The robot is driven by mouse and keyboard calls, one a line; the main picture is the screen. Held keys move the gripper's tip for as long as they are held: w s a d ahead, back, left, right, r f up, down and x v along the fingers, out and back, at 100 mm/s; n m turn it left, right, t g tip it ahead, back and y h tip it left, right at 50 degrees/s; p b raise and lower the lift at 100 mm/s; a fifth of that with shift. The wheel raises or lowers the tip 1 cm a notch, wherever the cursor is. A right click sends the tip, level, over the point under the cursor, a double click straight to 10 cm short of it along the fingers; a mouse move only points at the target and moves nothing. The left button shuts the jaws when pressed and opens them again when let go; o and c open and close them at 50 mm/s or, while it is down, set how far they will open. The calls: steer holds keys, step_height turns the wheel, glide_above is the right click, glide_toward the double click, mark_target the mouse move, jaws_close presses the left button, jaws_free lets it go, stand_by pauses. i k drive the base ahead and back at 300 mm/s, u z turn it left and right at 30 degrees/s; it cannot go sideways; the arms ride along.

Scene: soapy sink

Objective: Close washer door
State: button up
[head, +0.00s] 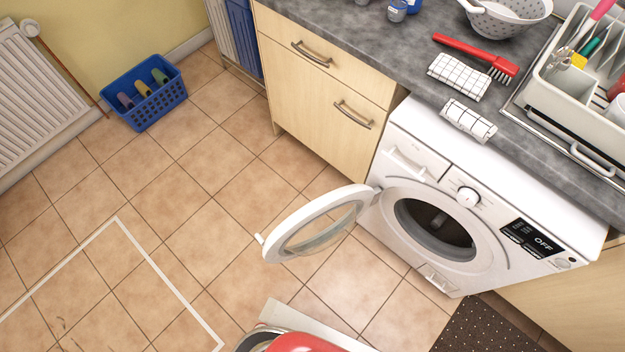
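The white washer (462,185) stands under the grey counter at the right. Its round door (318,226) is wide open, hinged at the left of the opening and swung out to the left over the floor. A small white latch piece (259,239) sticks out at the door's free edge. The dark drum opening (436,228) shows, and the washer's display reads OFF. My gripper is not in view.
A dark dotted mat (486,326) lies before the washer. A blue basket (144,92) stands near the radiator (38,92). Cloths, a red brush (476,56) and a dish rack (582,125) are on the counter. Tiled floor left of the door is clear.

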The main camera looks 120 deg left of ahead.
mark_target(275, 251)
steer(key=u, duration=0.05)
steer(key=k, duration=2.65)
steer(key=u, duration=1.5)
steer(key=i, duration=0.55)
steer(key=z, duration=0.05)
